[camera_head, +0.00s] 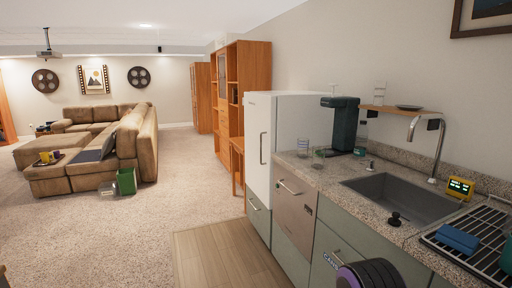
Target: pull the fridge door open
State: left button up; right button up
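The white fridge (257,120) stands in the middle of the view, at the far end of the counter. Its door faces left into the room and looks shut. A long upright grey handle (262,149) runs along the door. Neither of my grippers is in view. A dark purple rounded part of my arm shows at the bottom edge, right of centre, well apart from the fridge.
The counter (331,174) holds glasses, a dark coffee machine (341,124), a sink (400,196) and a drying rack (470,250). A wood floor strip (215,255) lies clear before the cabinets. A green bin (126,181) stands by the brown sofa (135,150).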

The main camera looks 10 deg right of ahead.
aim_at(260, 110)
jog(key=i, duration=3)
jog(key=z, duration=0.35)
